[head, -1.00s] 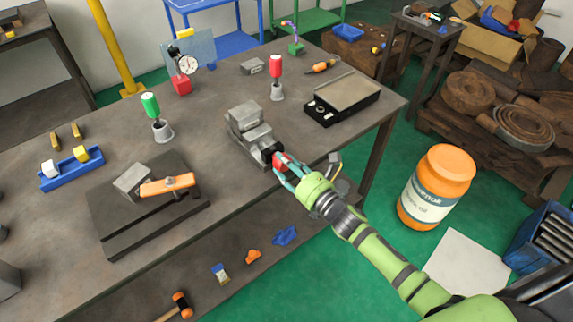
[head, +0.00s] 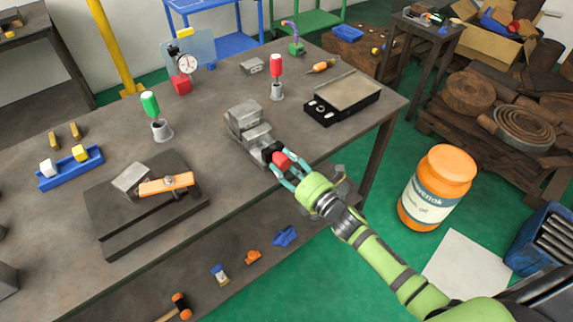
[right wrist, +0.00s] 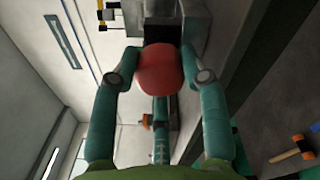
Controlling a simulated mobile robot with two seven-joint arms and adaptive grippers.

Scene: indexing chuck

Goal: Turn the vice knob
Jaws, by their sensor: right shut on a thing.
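The grey vice (head: 249,127) stands at the front edge of the workbench. Its red knob (head: 282,161) sits on a black collar and faces my right arm. My right gripper (head: 284,166) reaches in from the lower right, with its teal fingers on either side of the knob. In the right wrist view, the red knob (right wrist: 160,70) lies between the two fingers, which are shut on it; the vice body (right wrist: 180,15) shows beyond it. My left gripper is not in view.
On the bench (head: 215,165) stand a red-topped tool (head: 276,66), a green-topped tool (head: 150,106), a black tray (head: 342,98) and a dark plate (head: 120,225) with an orange clamp bar (head: 166,184). A large orange jar (head: 437,188) stands right of my arm.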

